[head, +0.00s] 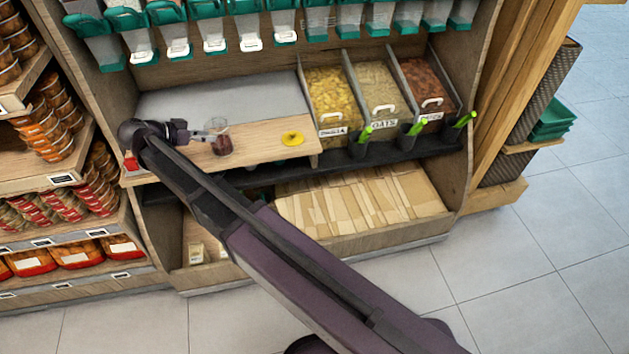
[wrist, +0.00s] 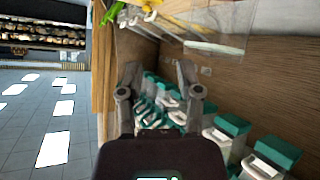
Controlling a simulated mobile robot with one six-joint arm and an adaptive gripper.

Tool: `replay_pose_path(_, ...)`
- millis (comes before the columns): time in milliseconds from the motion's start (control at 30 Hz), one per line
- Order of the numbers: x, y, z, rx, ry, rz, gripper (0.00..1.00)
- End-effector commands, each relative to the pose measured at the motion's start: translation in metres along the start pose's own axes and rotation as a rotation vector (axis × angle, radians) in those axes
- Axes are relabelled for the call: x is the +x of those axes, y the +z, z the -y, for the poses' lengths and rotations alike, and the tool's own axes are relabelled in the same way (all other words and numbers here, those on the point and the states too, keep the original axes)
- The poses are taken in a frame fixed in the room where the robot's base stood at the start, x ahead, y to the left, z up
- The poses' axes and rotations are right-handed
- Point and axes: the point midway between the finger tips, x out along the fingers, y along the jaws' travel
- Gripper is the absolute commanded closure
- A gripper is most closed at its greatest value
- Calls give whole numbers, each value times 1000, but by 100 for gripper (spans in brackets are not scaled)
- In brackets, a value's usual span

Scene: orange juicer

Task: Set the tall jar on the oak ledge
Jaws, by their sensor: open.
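A clear jar (head: 221,144) with dark red contents shows in the head view, upright over the left half of the oak ledge (head: 258,156). It looks to stand on the ledge, though its base contact is too small to be sure of. My gripper (head: 207,136) is just left of the jar, with its fingertips close to it; I cannot tell whether they touch. In the wrist view my gripper (wrist: 157,75) has its fingers spread, with nothing clearly between them. The jar cannot be made out there.
A yellow disc (head: 292,138) lies on the ledge right of the jar. Food bins (head: 333,100) with green scoops stand behind to the right. Teal-lidded dispensers (head: 215,30) hang above. Shelves of canned goods (head: 60,150) stand at the left. The grey shelf behind the ledge is clear.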

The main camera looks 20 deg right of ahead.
Motion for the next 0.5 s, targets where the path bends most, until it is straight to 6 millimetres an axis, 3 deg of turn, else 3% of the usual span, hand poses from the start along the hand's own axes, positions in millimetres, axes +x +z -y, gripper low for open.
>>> replay_pose_path(33,19,-1,-15,-44,11,41,54)
replay_pose_path(200,74,0,-53,-226,10,203,54)
replay_pose_path(500,148,11,-125,-510,-99,485,54)
